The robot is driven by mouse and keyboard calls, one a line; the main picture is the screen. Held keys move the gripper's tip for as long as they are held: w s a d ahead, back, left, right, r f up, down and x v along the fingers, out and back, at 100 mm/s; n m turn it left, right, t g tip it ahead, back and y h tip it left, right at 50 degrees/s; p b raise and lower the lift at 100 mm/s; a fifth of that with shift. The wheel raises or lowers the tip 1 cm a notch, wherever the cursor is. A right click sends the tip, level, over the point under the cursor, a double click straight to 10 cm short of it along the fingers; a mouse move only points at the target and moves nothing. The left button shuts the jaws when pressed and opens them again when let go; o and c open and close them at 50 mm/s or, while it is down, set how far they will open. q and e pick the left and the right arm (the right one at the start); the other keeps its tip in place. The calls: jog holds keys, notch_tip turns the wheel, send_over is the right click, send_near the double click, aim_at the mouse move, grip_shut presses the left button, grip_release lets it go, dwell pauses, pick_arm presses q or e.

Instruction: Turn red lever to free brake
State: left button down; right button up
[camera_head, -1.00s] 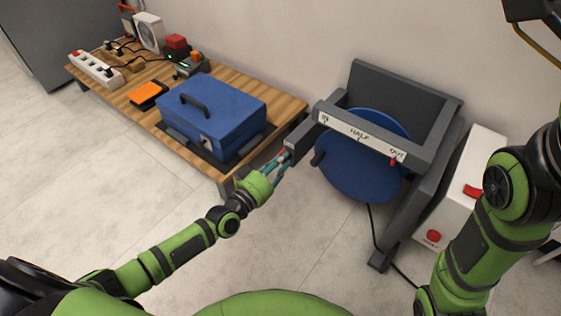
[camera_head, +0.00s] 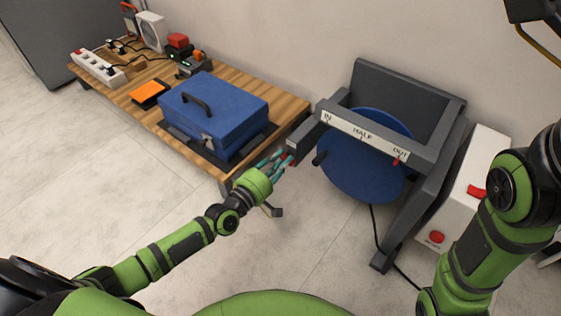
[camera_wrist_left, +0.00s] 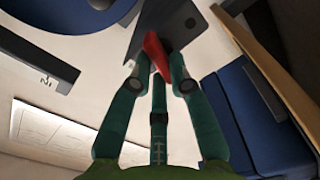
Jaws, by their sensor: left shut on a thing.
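The red lever (camera_wrist_left: 156,54) sits between the fingers of my left gripper (camera_wrist_left: 158,82) in the left wrist view. It is mounted at a dark grey bracket (camera_wrist_left: 168,25). In the head view my left gripper (camera_head: 277,164) is at the left end of the grey frame (camera_head: 303,140), shut on the lever, with only a bit of red showing. A blue disc (camera_head: 358,178) stands in the frame behind a white strip (camera_head: 362,134) marked IN, HALF and OUT. A small red pointer (camera_head: 396,161) is near OUT. My right gripper is out of view.
A wooden table (camera_head: 215,85) on the left holds a blue case (camera_head: 212,115), a power strip (camera_head: 96,67) and several small devices. A white box (camera_head: 462,190) with red buttons stands to the right of the frame. Bare floor lies in front.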

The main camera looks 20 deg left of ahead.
pick_arm(q)
jog(key=shift+f+n, duration=0.2)
jog(key=shift+n, duration=0.9)
jog(key=shift+n+b, duration=0.35)
jog(key=shift+n, duration=0.25)
jog(key=c, duration=1.1)
grip_release()
jog(key=shift+c, duration=0.2)
jog(key=shift+r, duration=0.1)
jog(key=v, duration=1.2)
